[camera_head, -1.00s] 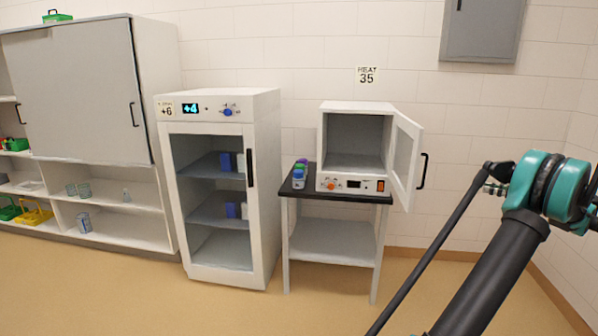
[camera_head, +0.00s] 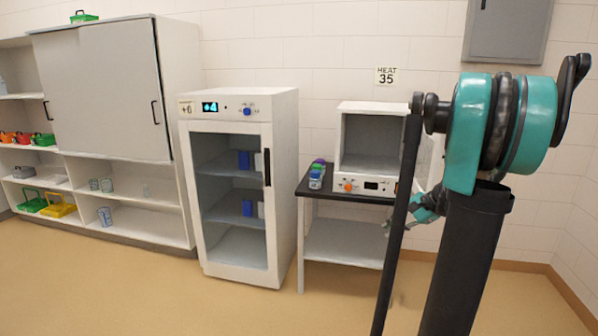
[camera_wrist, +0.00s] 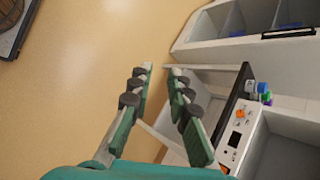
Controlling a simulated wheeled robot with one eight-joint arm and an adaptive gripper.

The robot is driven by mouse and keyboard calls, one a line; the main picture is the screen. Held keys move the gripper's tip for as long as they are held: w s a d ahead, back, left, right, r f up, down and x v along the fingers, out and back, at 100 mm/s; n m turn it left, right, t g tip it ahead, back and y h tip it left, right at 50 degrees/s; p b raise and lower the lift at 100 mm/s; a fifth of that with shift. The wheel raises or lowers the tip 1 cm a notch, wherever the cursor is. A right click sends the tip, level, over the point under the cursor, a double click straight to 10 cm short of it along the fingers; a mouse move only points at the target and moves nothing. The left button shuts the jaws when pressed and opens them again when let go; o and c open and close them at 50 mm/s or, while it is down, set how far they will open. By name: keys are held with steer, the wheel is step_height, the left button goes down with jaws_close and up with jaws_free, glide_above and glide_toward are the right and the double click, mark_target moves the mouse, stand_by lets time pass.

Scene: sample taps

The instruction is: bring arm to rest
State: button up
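My arm (camera_head: 470,250) stands folded at the right of the head view, its teal joint large and close. My gripper (camera_wrist: 160,70) shows in the wrist view with its two fingers apart and nothing between them. It points over bare floor, beside the small table. The heater also shows in the wrist view (camera_wrist: 240,140).
The glass-door fridge (camera_head: 238,110), closed, stands left of the small table (camera_head: 345,240). Coloured-cap containers (camera_head: 316,175) stand on the table beside the heater. A shelf cabinet (camera_head: 100,90) is at the left. A wall box (camera_head: 508,30) hangs upper right. The foreground floor is clear.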

steer(key=s+a+f+n+h, duration=0.2)
steer(key=s+a+f+n, duration=0.1)
steer(key=s, duration=0.4)
steer(key=s+a+f+n+h, duration=0.2)
steer(key=s+a+f+n, duration=0.2)
steer(key=s, duration=0.4)
steer(key=s+a+f+n+h, duration=0.2)
steer(key=s+a+f+n, duration=0.1)
steer(key=s+f+n, duration=0.2)
steer(key=s+n, duration=0.2)
steer(key=s, duration=0.1)
steer(key=shift+a+f+h, duration=0.3)
steer(key=shift+a+h, duration=0.1)
steer(key=shift+w, duration=0.1)
